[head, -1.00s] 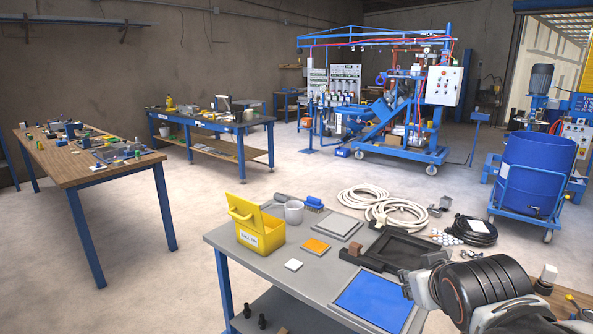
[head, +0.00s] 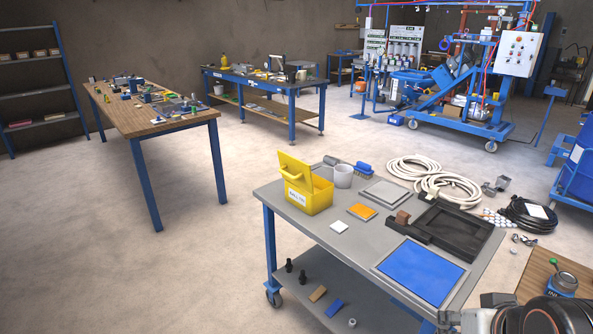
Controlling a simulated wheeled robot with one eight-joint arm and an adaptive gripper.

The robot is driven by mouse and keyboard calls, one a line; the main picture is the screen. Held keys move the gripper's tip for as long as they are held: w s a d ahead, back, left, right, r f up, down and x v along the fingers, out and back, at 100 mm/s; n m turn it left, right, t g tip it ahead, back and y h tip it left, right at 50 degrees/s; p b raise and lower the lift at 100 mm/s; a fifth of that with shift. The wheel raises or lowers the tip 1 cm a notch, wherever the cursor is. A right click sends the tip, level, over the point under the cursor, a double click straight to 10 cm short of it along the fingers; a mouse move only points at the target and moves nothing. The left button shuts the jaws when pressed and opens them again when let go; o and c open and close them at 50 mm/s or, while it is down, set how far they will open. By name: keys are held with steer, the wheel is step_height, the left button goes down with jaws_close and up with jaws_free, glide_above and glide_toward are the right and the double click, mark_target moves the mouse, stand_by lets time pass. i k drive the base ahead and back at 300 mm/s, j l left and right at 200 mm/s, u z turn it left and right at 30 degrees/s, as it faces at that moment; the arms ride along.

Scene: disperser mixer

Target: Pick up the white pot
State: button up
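A small white pot (head: 343,176) stands upright on the grey workbench (head: 262,190), near its back edge. It is just right of and behind the open yellow box (head: 306,196). A grey cylinder (head: 330,160) lies beside it at the left. My arm shows at the bottom right corner, with the metal end of my gripper (head: 450,319) cut off by the frame's lower edge. It is well away from the pot, and its fingers cannot be made out.
A blue brush (head: 364,170), grey plate (head: 385,192), orange tile (head: 362,211), black tray (head: 445,232) and blue mat (head: 421,271) lie on the bench. Coiled white hose (head: 440,183) lies behind. Open floor extends left towards a wooden table (head: 160,118).

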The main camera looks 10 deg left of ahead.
mark_target(343, 176)
steer(key=i+j+z, duration=0.4)
steer(key=i+j, duration=0.3)
steer(key=i+j+z, duration=0.2)
steer(key=i+j, duration=0.2)
steer(key=i+j+z, duration=0.2)
steer(key=i+j, duration=0.15)
steer(key=j, duration=0.15)
steer(key=i+j+z, duration=0.2)
steer(key=j, duration=0.35)
steer(key=i, duration=0.05)
